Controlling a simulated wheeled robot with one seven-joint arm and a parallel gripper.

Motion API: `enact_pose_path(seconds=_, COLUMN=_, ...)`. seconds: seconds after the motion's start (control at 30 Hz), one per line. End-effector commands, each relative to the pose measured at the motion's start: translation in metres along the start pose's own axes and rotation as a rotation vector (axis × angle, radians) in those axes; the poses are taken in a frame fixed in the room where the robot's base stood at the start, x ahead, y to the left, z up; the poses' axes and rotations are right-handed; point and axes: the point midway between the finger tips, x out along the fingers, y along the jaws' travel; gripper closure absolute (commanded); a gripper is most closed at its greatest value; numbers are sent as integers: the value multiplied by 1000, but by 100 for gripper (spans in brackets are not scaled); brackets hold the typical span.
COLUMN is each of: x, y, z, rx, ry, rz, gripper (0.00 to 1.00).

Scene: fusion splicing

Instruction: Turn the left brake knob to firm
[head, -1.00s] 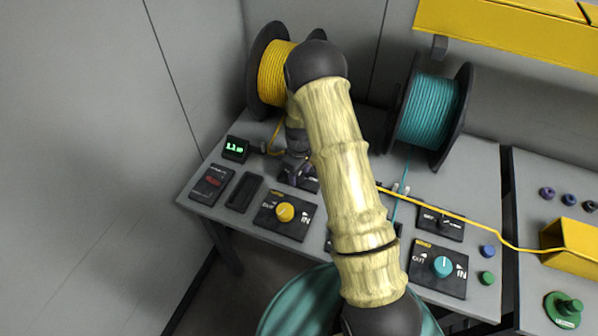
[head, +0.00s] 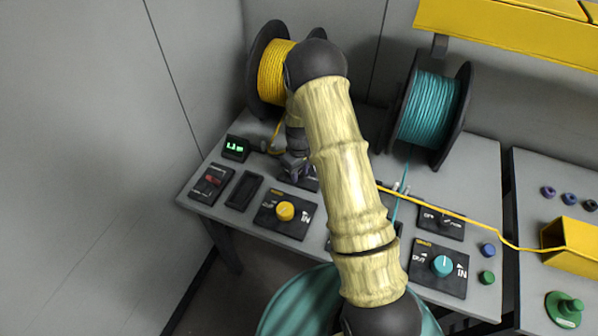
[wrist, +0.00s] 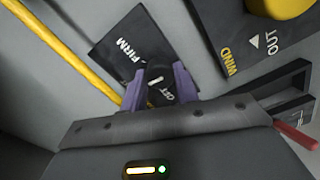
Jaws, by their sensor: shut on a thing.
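The left brake knob (wrist: 158,74) is a small black knob with a short white mark, on a dark plate (wrist: 112,48) lettered FIRM and OFF in the wrist view. My gripper (wrist: 160,88) has its two purple fingers on either side of the knob and is shut on it. The fingers and the knob's own dark colour hide part of it, so I cannot tell its exact setting. In the head view, my gripper (head: 294,172) is over the brake plate (head: 308,184), behind the yellow wind knob (head: 285,211); the brake knob is hidden there.
A yellow spool (head: 274,75) and a teal spool (head: 430,110) stand at the back. Yellow cable (head: 450,213) runs right across the bench. A small green display (head: 236,148) and a dark red-marked box (head: 211,183) are at left. The teal wind knob (head: 443,265) is at right.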

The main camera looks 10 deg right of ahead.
Motion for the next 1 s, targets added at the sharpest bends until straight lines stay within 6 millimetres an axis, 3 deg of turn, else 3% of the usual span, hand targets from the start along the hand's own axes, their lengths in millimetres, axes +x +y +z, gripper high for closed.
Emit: enact_pose_path(seconds=1.0, x=-1, y=1, z=-1, rx=839, ry=3, rz=1, gripper=93)
